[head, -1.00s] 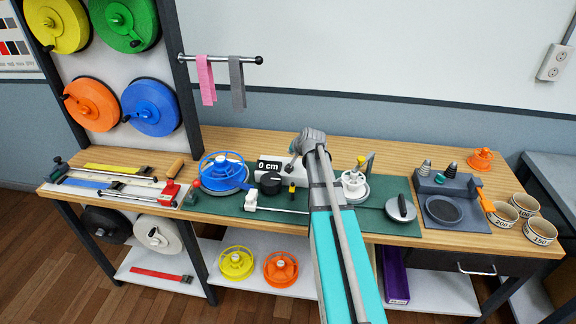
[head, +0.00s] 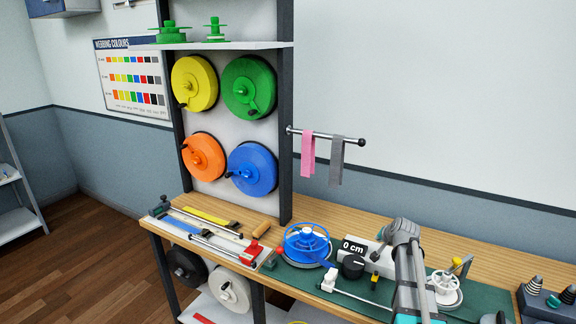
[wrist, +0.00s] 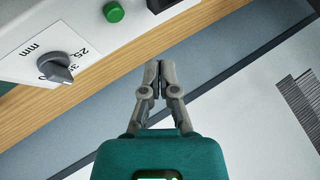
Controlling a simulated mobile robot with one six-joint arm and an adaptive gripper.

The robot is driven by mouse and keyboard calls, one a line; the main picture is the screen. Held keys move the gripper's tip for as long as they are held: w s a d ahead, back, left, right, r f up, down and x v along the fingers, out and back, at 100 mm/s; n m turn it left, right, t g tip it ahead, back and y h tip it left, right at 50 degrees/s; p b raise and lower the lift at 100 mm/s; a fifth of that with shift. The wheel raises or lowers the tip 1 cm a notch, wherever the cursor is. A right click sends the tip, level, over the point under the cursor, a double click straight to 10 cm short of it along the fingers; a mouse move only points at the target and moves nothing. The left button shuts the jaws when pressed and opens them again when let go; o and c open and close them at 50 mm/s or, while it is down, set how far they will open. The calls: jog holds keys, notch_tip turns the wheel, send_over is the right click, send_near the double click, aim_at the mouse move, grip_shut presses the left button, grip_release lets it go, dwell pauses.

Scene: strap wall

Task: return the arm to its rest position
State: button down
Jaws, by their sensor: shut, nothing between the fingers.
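The fingers point towards the wall behind the bench and touch nothing that I can see. In the head view the fingers are too small to make out clearly.
A white box (head: 352,247) with a dial stands close to my arm's end. A blue reel (head: 307,242) is left of it. A rail (head: 325,136) with pink and grey straps juts from the rack of coloured spools. The wall above the bench is bare.

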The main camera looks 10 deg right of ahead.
jog(key=s+a+f+n+g, duration=0.2)
jog(key=s+a+n+g, duration=0.2)
jog(key=s+a, duration=0.7)
jog(key=s+a+f+n+g, duration=0.3)
jog(key=s+a+n+g, duration=0.1)
jog(key=s+a, duration=0.8)
jog(key=shift+s+a+f+g, duration=0.25)
jog(key=shift+s+g, duration=0.25)
jog(key=shift+s, duration=0.55)
jog(key=shift+d, duration=0.1)
